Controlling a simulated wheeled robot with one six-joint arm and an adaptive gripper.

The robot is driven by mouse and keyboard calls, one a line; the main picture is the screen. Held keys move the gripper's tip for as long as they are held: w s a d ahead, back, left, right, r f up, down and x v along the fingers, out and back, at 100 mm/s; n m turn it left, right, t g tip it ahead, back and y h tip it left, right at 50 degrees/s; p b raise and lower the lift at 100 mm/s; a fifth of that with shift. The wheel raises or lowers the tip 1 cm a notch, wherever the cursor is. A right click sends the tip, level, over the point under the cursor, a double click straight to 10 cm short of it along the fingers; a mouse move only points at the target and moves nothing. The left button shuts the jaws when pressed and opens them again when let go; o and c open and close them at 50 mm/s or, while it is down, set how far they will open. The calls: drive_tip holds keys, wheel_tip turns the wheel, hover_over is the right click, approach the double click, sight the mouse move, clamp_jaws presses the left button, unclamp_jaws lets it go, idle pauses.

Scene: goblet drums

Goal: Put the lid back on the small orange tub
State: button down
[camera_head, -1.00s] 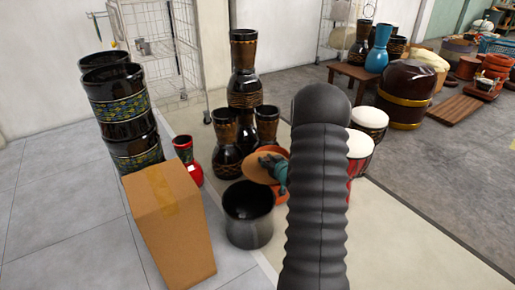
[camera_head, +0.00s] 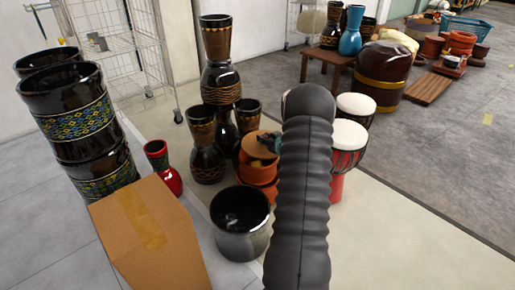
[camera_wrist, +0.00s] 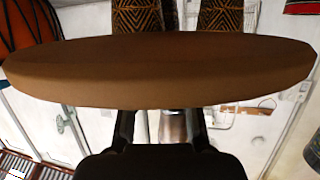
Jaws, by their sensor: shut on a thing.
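The small orange tub (camera_head: 257,174) stands on the floor among the dark drums in the head view, partly behind my arm. Its lid, a flat orange-brown disc (camera_head: 258,146), is just above the tub's top, slightly tilted; I cannot tell whether it touches the rim. My gripper (camera_head: 271,143) is shut on the lid at its right side, mostly hidden by my dark arm. In the wrist view the lid (camera_wrist: 160,75) spans the frame as a brown disc, and my gripper (camera_wrist: 162,112) holds it from below. The tub is not identifiable there.
A black pot (camera_head: 241,225) and a cardboard box (camera_head: 150,235) stand in front. Dark goblet drums (camera_head: 205,150) stand left of and behind the tub. A red drum with a white head (camera_head: 347,140) stands right of my arm.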

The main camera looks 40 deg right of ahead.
sight(258, 146)
drive_tip(key=w, duration=0.1)
drive_tip(key=w+f, duration=0.2)
drive_tip(key=shift+w+a+f, duration=0.15)
drive_tip(key=shift+w+a, duration=0.1)
drive_tip(key=shift+a, duration=0.05)
drive_tip(key=shift+f+b, duration=0.45)
drive_tip(key=shift+f, duration=1.5)
drive_tip(key=shift+f, duration=0.1)
drive_tip(key=shift+f+b, duration=0.35)
drive_tip(key=shift+f, duration=0.1)
drive_tip(key=c, duration=0.9)
unclamp_jaws()
